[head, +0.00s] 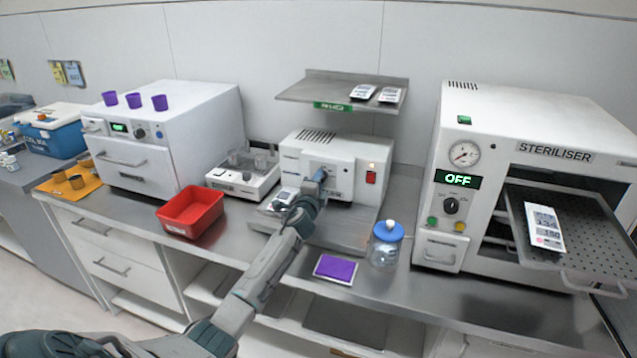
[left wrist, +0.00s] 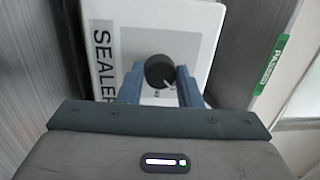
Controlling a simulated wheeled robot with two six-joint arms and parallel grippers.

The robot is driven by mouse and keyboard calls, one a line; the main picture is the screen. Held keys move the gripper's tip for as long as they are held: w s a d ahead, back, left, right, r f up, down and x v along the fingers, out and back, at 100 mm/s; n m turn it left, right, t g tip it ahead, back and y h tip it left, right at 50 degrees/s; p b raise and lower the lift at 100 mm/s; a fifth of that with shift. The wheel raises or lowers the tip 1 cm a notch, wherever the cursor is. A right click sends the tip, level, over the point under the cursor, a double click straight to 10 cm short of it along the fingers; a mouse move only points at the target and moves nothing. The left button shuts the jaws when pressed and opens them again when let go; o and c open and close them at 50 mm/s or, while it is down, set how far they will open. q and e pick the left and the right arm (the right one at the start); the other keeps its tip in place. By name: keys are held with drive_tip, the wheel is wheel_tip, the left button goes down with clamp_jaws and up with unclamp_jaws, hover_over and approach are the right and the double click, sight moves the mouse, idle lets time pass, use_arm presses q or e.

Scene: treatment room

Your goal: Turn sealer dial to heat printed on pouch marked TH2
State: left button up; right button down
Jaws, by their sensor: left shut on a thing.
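The white sealer (head: 352,160) stands on the middle of the counter, with a red switch (head: 371,177) on its front. My left gripper (head: 320,175) is at the sealer's front, covering the dial in the head view. In the left wrist view the black round dial (left wrist: 160,71) with a white pointer mark sits between the two blue fingers of my left gripper (left wrist: 161,84), which is shut on it. The word SEALER (left wrist: 103,62) shows beside it. A printed pouch (head: 544,228) lies on the steriliser's tray. Its small print is hard to read. My right gripper is not in view.
The steriliser (head: 540,115), display reading OFF, stands right with its perforated tray (head: 590,225) out. Two pouches (head: 376,93) lie on the shelf (head: 310,90) above the sealer. A red bin (head: 190,212), a blue-lidded jar (head: 386,245) and a purple packet (head: 335,268) stand near my left arm.

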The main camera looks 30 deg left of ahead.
use_arm(q)
drive_tip(key=o, duration=1)
drive_tip(key=shift+c, duration=0.2)
drive_tip(key=b+v, duration=0.1)
drive_tip(key=v, duration=1)
drive_tip(key=shift+f, duration=0.1)
